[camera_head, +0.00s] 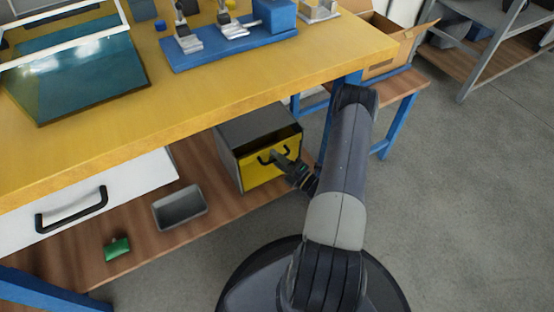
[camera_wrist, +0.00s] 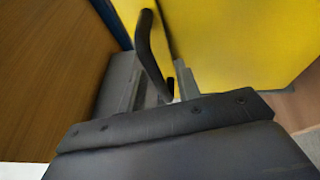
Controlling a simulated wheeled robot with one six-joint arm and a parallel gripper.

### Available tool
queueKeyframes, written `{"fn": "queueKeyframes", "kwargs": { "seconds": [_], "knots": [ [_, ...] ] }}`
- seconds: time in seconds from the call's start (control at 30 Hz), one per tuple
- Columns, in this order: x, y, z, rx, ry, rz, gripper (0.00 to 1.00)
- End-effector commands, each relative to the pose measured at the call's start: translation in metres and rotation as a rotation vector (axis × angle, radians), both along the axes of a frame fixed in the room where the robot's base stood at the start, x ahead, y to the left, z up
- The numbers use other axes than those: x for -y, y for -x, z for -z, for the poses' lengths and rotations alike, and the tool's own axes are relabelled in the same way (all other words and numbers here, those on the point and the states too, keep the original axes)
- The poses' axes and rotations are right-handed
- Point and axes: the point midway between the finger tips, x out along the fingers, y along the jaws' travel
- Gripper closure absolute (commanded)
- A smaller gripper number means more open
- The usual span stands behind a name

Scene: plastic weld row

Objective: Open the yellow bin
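The yellow bin is a dark grey box with a yellow front (camera_head: 262,172) and a black curved handle (camera_head: 265,160). It stands on the wooden shelf under the bench. A dark strip shows above the yellow front; I cannot tell if it is a gap. My gripper (camera_head: 280,158) is at the right part of the handle. In the wrist view, the yellow front (camera_wrist: 235,40) fills the upper right, and the handle (camera_wrist: 150,50) reaches down between my fingertips (camera_wrist: 160,88). A gap shows between the fingers, and I see no firm grip on the handle.
A grey tray (camera_head: 180,207) and a small green object (camera_head: 117,248) lie on the shelf (camera_head: 150,238) to the left. A white drawer (camera_head: 130,190) hangs under the yellow benchtop (camera_head: 200,105). A blue bench leg (camera_head: 328,125) stands right of the bin. The floor (camera_head: 460,200) at right is clear.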

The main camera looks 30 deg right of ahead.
Motion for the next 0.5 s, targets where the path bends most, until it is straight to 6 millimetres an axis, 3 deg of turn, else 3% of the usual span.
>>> {"fn": "queueKeyframes", "kwargs": {
  "seconds": [0.23, 0.5],
  "knots": [
    [-0.0004, -0.0007, -0.0002, 0.000, 0.000, 0.000, 0.68],
    [-0.0003, -0.0005, -0.0001, 0.000, 0.000, 0.000, 0.89]
  ]
}}
